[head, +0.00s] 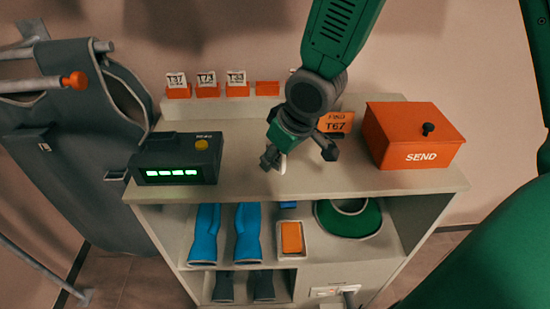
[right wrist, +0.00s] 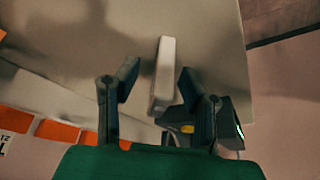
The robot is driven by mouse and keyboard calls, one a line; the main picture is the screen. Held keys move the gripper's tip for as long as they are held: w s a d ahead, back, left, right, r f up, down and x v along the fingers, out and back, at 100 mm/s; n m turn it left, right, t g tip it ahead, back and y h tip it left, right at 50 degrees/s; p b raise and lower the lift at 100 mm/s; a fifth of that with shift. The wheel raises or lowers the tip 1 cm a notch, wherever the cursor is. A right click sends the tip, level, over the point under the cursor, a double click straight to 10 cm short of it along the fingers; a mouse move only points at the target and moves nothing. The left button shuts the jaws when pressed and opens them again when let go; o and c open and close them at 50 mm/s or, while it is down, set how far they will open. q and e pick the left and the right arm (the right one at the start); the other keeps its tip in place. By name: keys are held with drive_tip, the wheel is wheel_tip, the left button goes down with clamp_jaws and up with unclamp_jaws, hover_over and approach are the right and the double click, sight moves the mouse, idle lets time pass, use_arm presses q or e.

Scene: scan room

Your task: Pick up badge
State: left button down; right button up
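My right gripper (head: 298,158) is above the shelf top, with its fingers pointing down and spread apart. A small white piece (head: 282,164), possibly a badge, shows beside its left finger in the head view. In the right wrist view this white piece (right wrist: 163,75) is a narrow pale block between the open fingers of the right gripper (right wrist: 157,85), nearer the right one. I see no writing on it. White badges T37 (head: 176,80), T73 (head: 206,79) and one partly legible (head: 236,78) stand in orange holders along the back ledge. My left gripper is not in view.
An orange sign (head: 336,122) reading T67 stands behind the gripper. A dark box with green lights (head: 178,159) is at left, an orange SEND box (head: 413,136) at right. An orange holder (head: 267,88) without a badge is on the ledge. The front shelf top (head: 330,182) is clear.

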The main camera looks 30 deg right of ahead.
clamp_jaws()
wheel_tip(320, 180, up, 10)
drive_tip(key=shift+p, duration=1.05)
